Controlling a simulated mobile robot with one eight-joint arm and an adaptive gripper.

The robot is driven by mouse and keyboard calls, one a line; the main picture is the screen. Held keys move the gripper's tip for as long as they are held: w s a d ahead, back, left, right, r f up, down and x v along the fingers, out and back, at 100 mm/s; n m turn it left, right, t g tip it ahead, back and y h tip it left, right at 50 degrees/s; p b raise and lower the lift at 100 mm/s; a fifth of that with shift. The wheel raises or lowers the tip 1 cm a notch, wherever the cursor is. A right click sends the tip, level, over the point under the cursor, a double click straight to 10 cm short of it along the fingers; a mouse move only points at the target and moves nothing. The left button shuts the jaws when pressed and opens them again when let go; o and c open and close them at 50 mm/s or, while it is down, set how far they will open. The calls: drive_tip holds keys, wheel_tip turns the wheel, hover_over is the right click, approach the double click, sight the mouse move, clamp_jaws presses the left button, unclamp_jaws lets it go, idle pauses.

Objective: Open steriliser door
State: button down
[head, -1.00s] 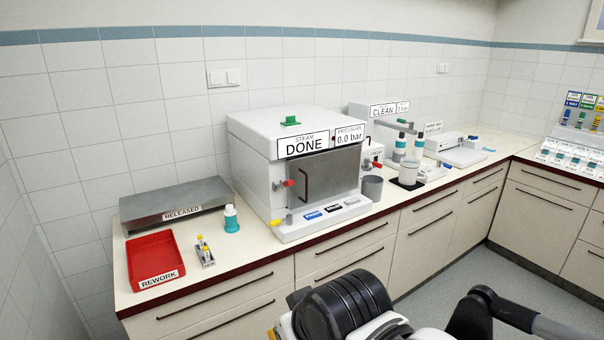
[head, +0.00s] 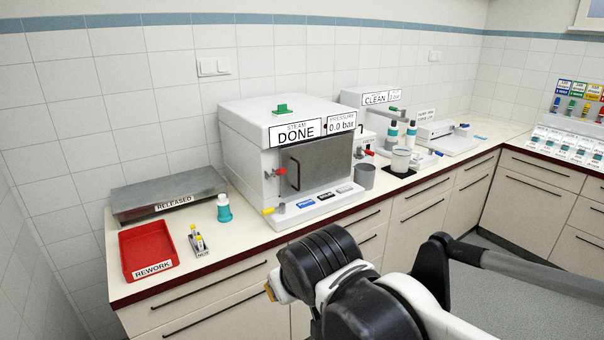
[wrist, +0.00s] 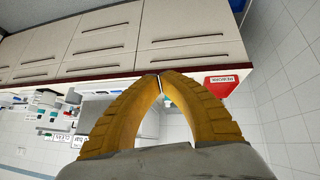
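The white steam steriliser (head: 245,130) stands on the counter, its display reading "DONE" and the pressure plate 0.0 bar. Its grey front door (head: 325,168) looks shut, with a dark upright handle (head: 294,174) near the left edge. A red-tipped lever (head: 275,172) sits left of the handle, and a yellow-tipped lever (head: 270,210) is at the lower left. My gripper (wrist: 160,75) has its yellow fingertips together with nothing between them. In the head view, a bit of its yellow finger (head: 270,291) shows in front of the counter, apart from the steriliser; my arm hides the rest.
A red REWORK tray (head: 148,250), a small rack (head: 198,240), a teal bottle (head: 224,208) and the grey RELEASED platform (head: 170,197) are left of the steriliser. A grey cup (head: 365,176) stands close on its right. Counter front is clear.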

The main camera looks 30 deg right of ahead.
sight(295, 171)
drive_tip(key=w+d+r+n+t+h+b, duration=0.1)
drive_tip(key=w+d+h, duration=0.1)
drive_tip(key=w+d, duration=0.55)
drive_tip(key=w+d+r+n+t+h+b, duration=0.1)
drive_tip(key=w+d+n+h, duration=0.2)
drive_tip(key=w, duration=0.7)
drive_tip(key=w+d+r+t+h, duration=0.1)
drive_tip(key=w+d+r+h, duration=0.1)
drive_tip(key=w+d, duration=0.55)
drive_tip(key=w+d+f+n+t+b, duration=0.1)
drive_tip(key=w+d+f+n, duration=0.1)
drive_tip(key=w, duration=0.6)
drive_tip(key=w+d+f+n+t+h+b, duration=0.1)
drive_tip(key=w+d+f+n+b, duration=0.1)
drive_tip(key=w+d+f, duration=0.2)
drive_tip(key=w+d+f+n+t+h+b, duration=0.1)
drive_tip(key=w+d+f, duration=0.3)
drive_tip(key=w, duration=0.7)
drive_tip(key=shift+w+d+n+t+b, duration=0.35)
drive_tip(key=shift+d+n+b, duration=0.15)
drive_tip(key=shift+d, duration=0.2)
drive_tip(key=shift+s+d, duration=0.1)
